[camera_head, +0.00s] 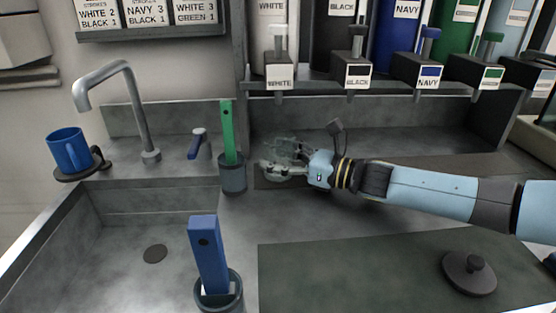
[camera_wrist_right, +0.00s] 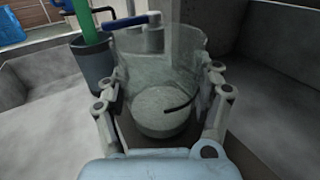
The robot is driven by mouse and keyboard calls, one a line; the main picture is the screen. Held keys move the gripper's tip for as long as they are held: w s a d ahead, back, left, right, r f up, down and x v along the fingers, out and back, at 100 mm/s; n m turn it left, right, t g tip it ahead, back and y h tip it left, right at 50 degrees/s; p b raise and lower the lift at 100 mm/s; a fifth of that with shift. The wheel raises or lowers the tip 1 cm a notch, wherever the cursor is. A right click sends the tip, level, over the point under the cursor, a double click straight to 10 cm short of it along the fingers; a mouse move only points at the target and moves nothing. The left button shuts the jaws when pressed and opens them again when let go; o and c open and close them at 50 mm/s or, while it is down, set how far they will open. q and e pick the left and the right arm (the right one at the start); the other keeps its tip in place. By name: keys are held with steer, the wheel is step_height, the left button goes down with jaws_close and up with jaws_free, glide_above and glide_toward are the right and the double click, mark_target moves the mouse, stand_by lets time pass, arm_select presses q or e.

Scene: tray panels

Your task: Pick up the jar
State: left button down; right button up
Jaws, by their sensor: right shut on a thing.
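The jar (camera_wrist_right: 160,68) is clear and glassy, with a pale round bottom, and fills the middle of the right wrist view. My right gripper (camera_wrist_right: 164,100) has its fingers on both sides of the jar and is shut on it. In the head view the jar (camera_head: 291,148) is faint, at the fingers of my right gripper (camera_head: 283,166), over the back of the counter. Whether the jar touches the counter is hard to tell. My left gripper is not in view.
A grey cup with a green stick (camera_head: 228,137) stands just left of the gripper. A blue paddle (camera_head: 208,255) stands in a front cup. The sink (camera_head: 120,235) and tap (camera_head: 140,110) are left. Labelled dispensers (camera_head: 357,74) hang above. A dark lid (camera_head: 469,272) lies front right.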

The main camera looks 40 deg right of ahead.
steer(key=shift+c, duration=0.7)
steer(key=shift+r, duration=0.15)
